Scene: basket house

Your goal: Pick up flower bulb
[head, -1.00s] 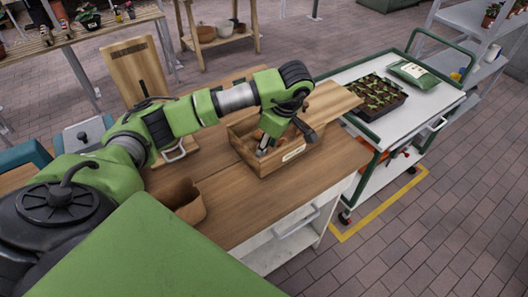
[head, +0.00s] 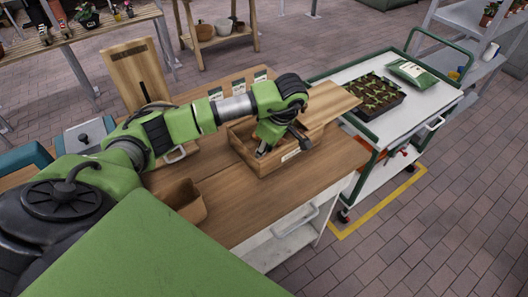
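My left arm reaches across the wooden bench (head: 245,205) to an open wooden crate (head: 268,167) with a pale label on its front. My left gripper (head: 263,150) points down into the crate, and its tips are partly hidden by the crate wall and its own body. I cannot tell whether its fingers are apart or closed. No flower bulb can be made out; the inside of the crate is mostly hidden by the gripper and walls. My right gripper is not in view.
A tilted wooden board (head: 330,101) lies at the crate's back right. A small brown container (head: 184,200) sits near the bench's front edge. A cart (head: 345,75) on the right holds a black seedling tray (head: 373,97) and a green bag (head: 412,73).

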